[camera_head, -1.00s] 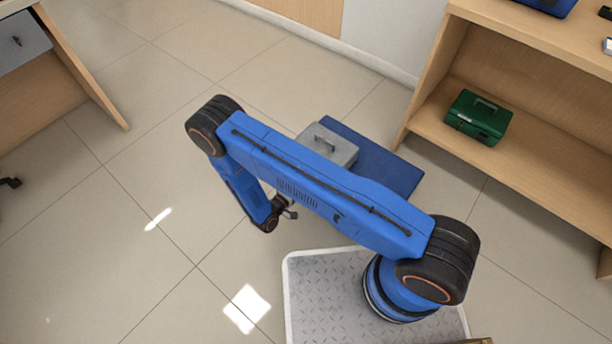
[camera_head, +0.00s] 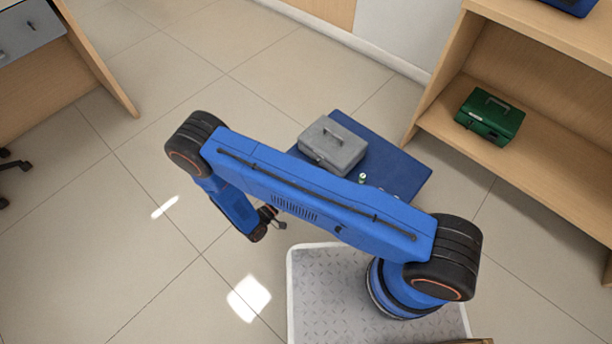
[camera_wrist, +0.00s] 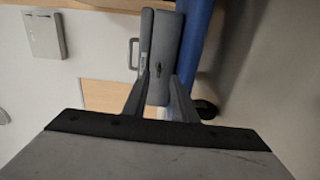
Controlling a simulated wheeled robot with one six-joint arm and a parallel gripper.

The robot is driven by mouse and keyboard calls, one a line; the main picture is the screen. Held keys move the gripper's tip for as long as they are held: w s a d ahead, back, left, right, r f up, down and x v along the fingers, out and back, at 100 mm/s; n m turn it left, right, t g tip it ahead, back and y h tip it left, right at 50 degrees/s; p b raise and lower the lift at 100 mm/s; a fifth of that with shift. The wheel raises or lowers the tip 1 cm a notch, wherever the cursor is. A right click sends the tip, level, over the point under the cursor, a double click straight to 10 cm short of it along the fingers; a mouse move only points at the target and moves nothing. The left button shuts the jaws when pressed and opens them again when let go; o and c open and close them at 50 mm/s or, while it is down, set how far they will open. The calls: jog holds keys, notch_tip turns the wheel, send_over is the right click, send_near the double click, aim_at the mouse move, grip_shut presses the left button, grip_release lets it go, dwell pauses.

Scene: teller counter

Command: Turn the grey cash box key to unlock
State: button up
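The grey cash box (camera_head: 333,144) rests on a dark blue mat (camera_head: 400,167) on the floor, its handle on the lid. In the wrist view the cash box (camera_wrist: 164,45) appears turned on its side. A small dark key (camera_wrist: 158,68) shows at the lock on its front face; its exact angle is hard to tell. My gripper (camera_head: 275,217) is in front of the box, to its lower left in the head view. In the wrist view my gripper (camera_wrist: 159,83) is open, its fingers apart, with the key in line between the tips. Nothing is visibly held.
Small items, including a green and white one (camera_head: 362,178), lie on the mat behind my arm. A green cash box (camera_head: 489,116) sits on the wooden shelf (camera_head: 550,160) at right. A desk (camera_head: 75,75) stands at left. Open tiled floor lies between.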

jog(key=v, duration=0.8)
dwell(0.4)
jog(key=w+d+r+m+g+y, duration=0.15)
jog(key=d+r+g, duration=0.35)
jog(key=r, duration=0.8)
jog(key=w+d+r+m+g+y, duration=0.1)
jog(key=w+d+r+m+g, duration=0.25)
jog(key=d+r, duration=0.6)
jog(key=w+d+r+m+g+y, duration=0.15)
jog(key=d+r+g, duration=0.3)
jog(key=r, duration=1.05)
jog(key=s+d+r+m+y, duration=0.1)
jog(key=s+d+r+y, duration=0.1)
jog(key=s+d+r, duration=0.4)
jog(key=s+d+r+m+y, duration=0.1)
jog(key=s+d+r+y, duration=0.2)
jog(key=r, duration=0.4)
jog(key=s+d+r+t+y, duration=0.2)
jog(key=s+d+r, duration=0.1)
jog(key=s, duration=0.3)
jog(key=s+d+r+t+y, duration=0.1)
jog(key=s+d+r+t, duration=0.2)
jog(key=s+r, duration=0.2)
jog(key=shift+s+d+r+y, duration=0.2)
jog(key=shift+s+d+y, duration=0.2)
jog(key=shift+s, duration=0.15)
